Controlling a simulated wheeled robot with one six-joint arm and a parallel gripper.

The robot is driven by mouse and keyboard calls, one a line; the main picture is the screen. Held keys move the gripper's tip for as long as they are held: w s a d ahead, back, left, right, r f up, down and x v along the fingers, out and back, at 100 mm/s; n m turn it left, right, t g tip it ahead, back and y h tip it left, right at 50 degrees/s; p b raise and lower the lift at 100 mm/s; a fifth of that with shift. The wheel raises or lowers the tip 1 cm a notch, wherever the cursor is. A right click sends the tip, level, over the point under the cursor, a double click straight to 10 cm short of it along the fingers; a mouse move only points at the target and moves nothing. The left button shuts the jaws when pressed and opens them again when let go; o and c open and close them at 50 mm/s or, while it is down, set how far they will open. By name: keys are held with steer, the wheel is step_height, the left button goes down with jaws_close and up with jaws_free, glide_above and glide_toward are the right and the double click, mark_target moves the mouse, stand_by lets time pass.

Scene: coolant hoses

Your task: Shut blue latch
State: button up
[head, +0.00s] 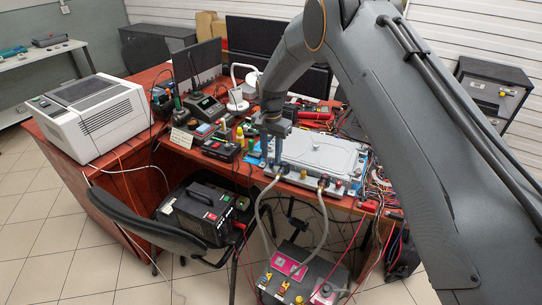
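My gripper (271,158) points down at the front left corner of a flat silver metal module (318,152) on the wooden workbench. Its two grey-blue fingers show small, with a narrow gap between them. I cannot tell whether they touch or grip anything. Two grey hoses run from fittings on the module's front edge, a left hose (262,205) and a right hose (325,222), down toward a dark unit (300,277) on the floor. I cannot pick out the blue latch for certain; it is too small or hidden by the gripper.
A white boxy device (95,115) stands on the left of the bench. A microphone-like tool station (203,105), small electronics and a red tool (314,112) crowd the bench around the module. A chair (150,230) and a black power unit (203,212) stand in front. Loose cables hang there.

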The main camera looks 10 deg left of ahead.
steer(key=shift+f, duration=1.1)
jaws_close()
steer(key=n+b, duration=0.2)
steer(key=shift+f+n, duration=0.1)
steer(key=shift+n, duration=0.3)
steer(key=shift+n+b, duration=1.05)
steer(key=shift+n, duration=0.45)
